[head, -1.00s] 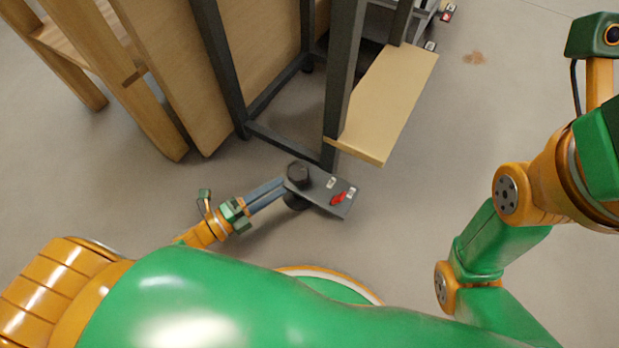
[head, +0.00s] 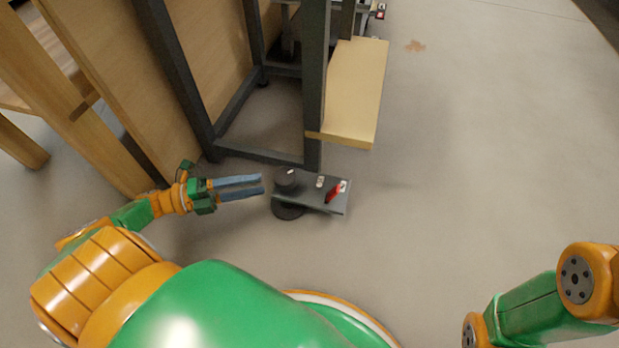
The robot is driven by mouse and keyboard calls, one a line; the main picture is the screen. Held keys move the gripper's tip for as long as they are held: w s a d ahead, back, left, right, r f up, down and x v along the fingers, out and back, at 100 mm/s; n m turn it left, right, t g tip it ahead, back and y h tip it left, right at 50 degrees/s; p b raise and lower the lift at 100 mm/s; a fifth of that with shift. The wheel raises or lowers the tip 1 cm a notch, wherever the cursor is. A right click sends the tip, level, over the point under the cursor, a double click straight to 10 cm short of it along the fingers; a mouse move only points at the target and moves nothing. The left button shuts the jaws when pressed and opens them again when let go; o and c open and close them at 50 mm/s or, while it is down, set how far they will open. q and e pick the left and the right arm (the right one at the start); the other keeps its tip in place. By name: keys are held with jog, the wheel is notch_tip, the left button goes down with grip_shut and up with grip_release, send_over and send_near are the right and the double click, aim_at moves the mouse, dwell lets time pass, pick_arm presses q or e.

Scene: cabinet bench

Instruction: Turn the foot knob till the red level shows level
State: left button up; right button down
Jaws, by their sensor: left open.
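A dark round knob (head: 287,182) with a small pale mark on top sits at the left end of a grey plate (head: 312,201) by the bench leg. A dark round foot (head: 288,211) shows beneath the plate. The red level pointer (head: 334,191) lies near the plate's right end, beside small white marks; it looks tilted against the plate's long edge. My left gripper (head: 261,185) is open and empty, its two blue-grey fingers pointing at the knob from the left, a short gap away. My right gripper is out of view.
The dark bench frame (head: 313,90) stands just behind the plate, with a light wooden board (head: 352,95) jutting out on its right. A wooden panel (head: 120,80) stands at the left. The floor to the right is clear.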

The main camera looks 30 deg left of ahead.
aim_at(285, 178)
pick_arm(q)
jog(key=x, duration=1.1)
jog(key=shift+b, duration=0.4)
grip_shut()
